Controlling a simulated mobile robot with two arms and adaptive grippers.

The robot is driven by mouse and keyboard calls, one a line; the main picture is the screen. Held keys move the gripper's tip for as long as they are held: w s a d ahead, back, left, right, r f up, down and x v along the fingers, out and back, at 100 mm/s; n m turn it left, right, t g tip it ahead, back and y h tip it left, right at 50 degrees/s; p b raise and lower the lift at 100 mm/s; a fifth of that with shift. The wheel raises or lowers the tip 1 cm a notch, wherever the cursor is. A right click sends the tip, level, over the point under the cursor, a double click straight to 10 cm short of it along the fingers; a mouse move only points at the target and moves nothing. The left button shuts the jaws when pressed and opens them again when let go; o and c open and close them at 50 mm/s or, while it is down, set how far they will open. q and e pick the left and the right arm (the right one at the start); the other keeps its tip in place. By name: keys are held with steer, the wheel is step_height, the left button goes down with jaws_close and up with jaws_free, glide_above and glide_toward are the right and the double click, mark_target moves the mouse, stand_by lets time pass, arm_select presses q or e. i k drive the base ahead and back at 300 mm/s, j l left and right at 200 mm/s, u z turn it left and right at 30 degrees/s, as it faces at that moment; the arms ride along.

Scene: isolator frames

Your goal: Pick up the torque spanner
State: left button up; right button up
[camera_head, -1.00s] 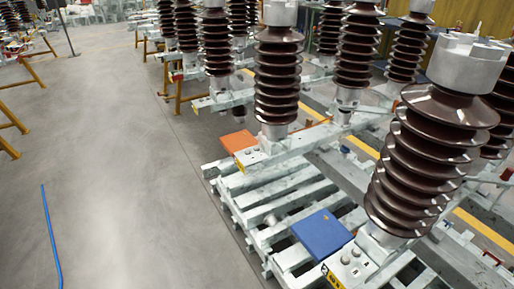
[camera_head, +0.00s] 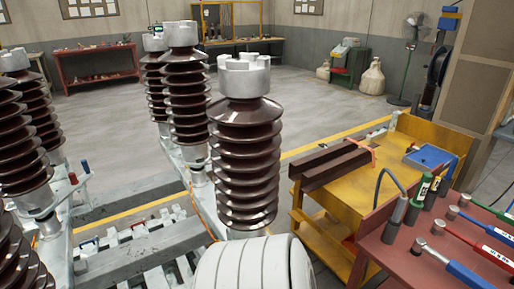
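Several long tools with round metal heads lie side by side on a red bench at the right edge. One tool (camera_head: 448,262) has a blue handle cut off by the lower edge of the view. Another tool (camera_head: 484,244) behind it has a red and blue handle. A third tool (camera_head: 482,209) lies farther back. They look like spanners, but I cannot tell which is the torque spanner. No gripper shows in this view, so nothing shows of what either one holds.
The red bench (camera_head: 390,262) also bears a green-labelled upright tool (camera_head: 420,197). A yellow workbench (camera_head: 345,200) with dark bars (camera_head: 330,165) adjoins it. Brown ribbed insulators (camera_head: 245,165) stand at the centre and left. Open grey floor (camera_head: 315,105) lies beyond.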

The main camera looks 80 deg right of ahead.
mark_target(465, 198)
steer(key=z, duration=4.5)
